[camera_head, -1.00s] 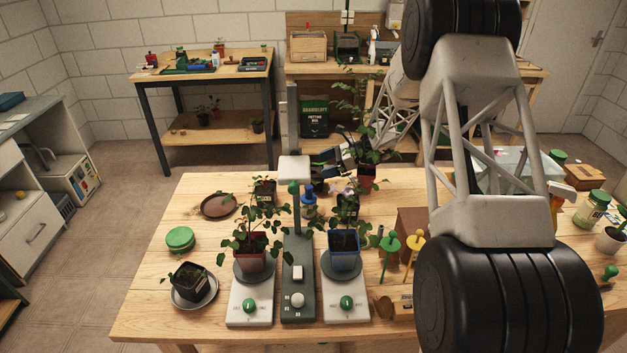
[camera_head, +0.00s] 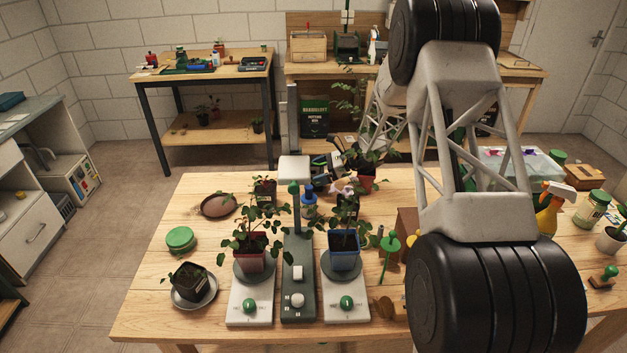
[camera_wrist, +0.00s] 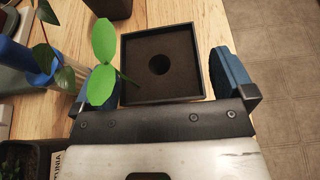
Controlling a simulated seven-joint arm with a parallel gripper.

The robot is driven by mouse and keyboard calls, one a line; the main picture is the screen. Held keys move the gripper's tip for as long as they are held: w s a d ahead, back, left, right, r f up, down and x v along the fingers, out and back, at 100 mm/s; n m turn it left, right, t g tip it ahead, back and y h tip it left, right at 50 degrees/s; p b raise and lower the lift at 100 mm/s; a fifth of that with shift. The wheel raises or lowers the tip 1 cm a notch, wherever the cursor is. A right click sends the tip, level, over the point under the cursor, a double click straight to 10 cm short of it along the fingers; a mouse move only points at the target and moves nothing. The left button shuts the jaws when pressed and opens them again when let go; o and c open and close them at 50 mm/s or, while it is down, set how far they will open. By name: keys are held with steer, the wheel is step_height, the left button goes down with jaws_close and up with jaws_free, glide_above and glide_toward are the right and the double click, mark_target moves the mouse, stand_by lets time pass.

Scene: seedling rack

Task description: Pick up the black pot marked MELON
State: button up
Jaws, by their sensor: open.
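In the wrist view, a black square pot (camera_wrist: 188,88) with a dark inside and a round hole in its middle lies between the two blue fingers of my gripper (camera_wrist: 163,80). The fingers are apart, one on each side, and I cannot tell whether either touches it. No MELON marking is readable. A bright green leaf (camera_wrist: 103,60) overlaps the pot's left side. Black pots with plants stand at the back (camera_head: 265,188) and on a saucer front left (camera_head: 186,281).
A label ending in TUNIA (camera_wrist: 58,160) shows beside a dark pot at the wrist view's lower left. A blue-and-white object (camera_wrist: 25,65) stands left of the fingers. The table edge and floor (camera_wrist: 285,80) lie right. Potted plants crowd the head view's middle (camera_head: 250,262).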

mark_target(319, 171)
steer(key=c, duration=1)
steer(key=shift+r, duration=5)
